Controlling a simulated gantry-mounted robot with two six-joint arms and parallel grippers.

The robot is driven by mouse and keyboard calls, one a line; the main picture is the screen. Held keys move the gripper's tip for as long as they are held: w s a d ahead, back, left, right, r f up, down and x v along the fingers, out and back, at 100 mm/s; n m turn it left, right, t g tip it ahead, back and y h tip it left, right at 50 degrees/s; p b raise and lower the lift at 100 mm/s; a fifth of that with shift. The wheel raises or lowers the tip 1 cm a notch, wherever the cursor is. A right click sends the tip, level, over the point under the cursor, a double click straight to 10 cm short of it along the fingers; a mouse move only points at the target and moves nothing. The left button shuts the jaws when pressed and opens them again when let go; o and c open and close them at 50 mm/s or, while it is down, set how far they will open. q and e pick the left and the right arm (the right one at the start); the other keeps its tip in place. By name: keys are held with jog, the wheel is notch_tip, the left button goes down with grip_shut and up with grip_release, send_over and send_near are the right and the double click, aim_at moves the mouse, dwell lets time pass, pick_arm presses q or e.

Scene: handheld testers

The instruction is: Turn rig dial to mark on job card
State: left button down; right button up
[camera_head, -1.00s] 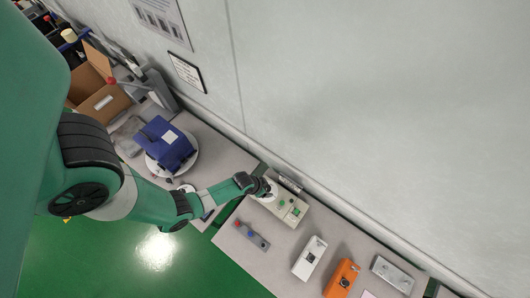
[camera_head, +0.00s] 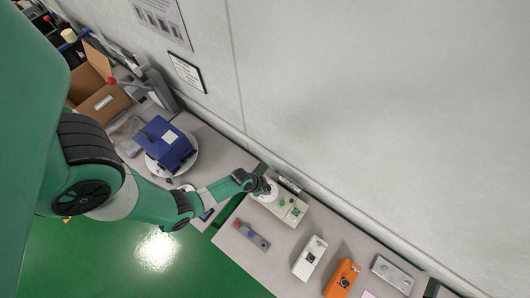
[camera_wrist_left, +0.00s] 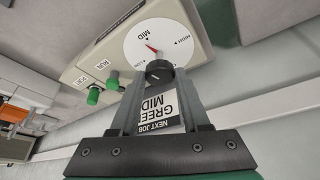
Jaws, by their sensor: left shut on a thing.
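The rig (camera_head: 287,209) is a beige box on the bench, seen in the head view with a white dial face (camera_wrist_left: 172,29) at its left end. In the left wrist view the dial reads LOW, MID and HIGH, and its red pointer (camera_wrist_left: 152,47) points close to MID. My left gripper (camera_head: 265,189) is shut on the black dial knob (camera_wrist_left: 159,71), with one finger on each side in the left wrist view. My right gripper is out of view.
A blue case (camera_head: 165,145) stands at left. The wall runs close behind.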

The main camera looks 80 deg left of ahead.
pick_arm(q)
jog(key=m+h, duration=0.1)
jog(key=m, duration=0.2)
jog(key=shift+a+b, duration=0.1)
jog(key=shift+b, duration=0.3)
jog(key=shift+c, duration=1.9)
grip_release()
jog(key=p+v, duration=0.9)
jog(key=v, duration=0.2)
jog(key=shift+s+a+r+p, duration=0.15)
jog(key=shift+s+r+p, duration=0.15)
jog(key=shift+p, duration=0.1)
jog(key=shift+f, duration=0.1)
